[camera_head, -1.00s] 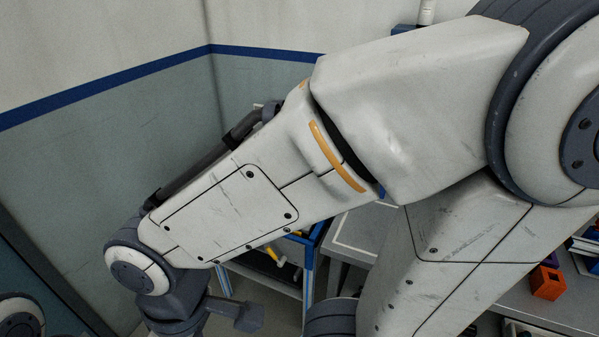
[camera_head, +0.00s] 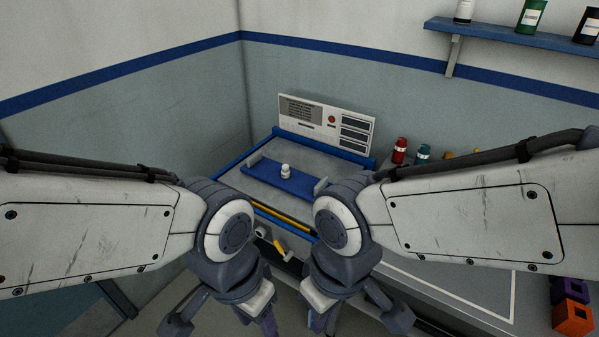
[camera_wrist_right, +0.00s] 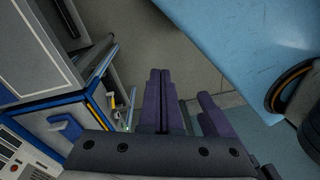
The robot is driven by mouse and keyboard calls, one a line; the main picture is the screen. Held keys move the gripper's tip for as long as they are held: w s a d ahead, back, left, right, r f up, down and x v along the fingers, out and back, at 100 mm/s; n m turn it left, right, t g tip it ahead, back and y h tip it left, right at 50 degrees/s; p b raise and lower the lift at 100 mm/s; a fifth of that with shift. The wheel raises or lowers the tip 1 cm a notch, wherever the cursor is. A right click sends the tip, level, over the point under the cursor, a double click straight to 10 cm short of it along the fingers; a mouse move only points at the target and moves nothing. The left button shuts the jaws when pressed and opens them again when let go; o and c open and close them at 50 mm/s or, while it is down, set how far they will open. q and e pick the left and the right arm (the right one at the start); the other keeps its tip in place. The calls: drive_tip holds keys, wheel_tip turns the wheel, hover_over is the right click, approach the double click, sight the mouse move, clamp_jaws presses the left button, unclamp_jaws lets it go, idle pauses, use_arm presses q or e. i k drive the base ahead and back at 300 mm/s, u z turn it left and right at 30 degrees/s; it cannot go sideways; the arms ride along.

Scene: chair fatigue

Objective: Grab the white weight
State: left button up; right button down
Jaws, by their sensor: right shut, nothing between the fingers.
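The white weight (camera_head: 286,171) is a small white stacked shape standing upright on a blue tray (camera_head: 262,174) on the grey bench at the centre. My right gripper (camera_head: 318,320) hangs low in front of the bench, well below the weight and apart from it. In the right wrist view its purple fingers (camera_wrist_right: 160,90) lie together, shut and empty. My left gripper (camera_head: 268,324) hangs low beside it, cut by the bottom edge, so its fingers do not show clearly. The weight cannot be made out in the right wrist view.
A control panel (camera_head: 326,122) stands behind the tray. Red (camera_head: 400,150) and teal (camera_head: 423,154) bottles stand right of it. A wall shelf (camera_head: 500,33) holds several bottles. Orange (camera_head: 573,317) and purple (camera_head: 572,288) blocks sit at the lower right. The bench's blue edge faces the grippers.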

sight(286, 172)
drive_tip(key=u, duration=0.4)
drive_tip(key=i, duration=0.5)
drive_tip(key=u, duration=0.6)
drive_tip(key=i, duration=1.25)
drive_tip(key=z, duration=0.55)
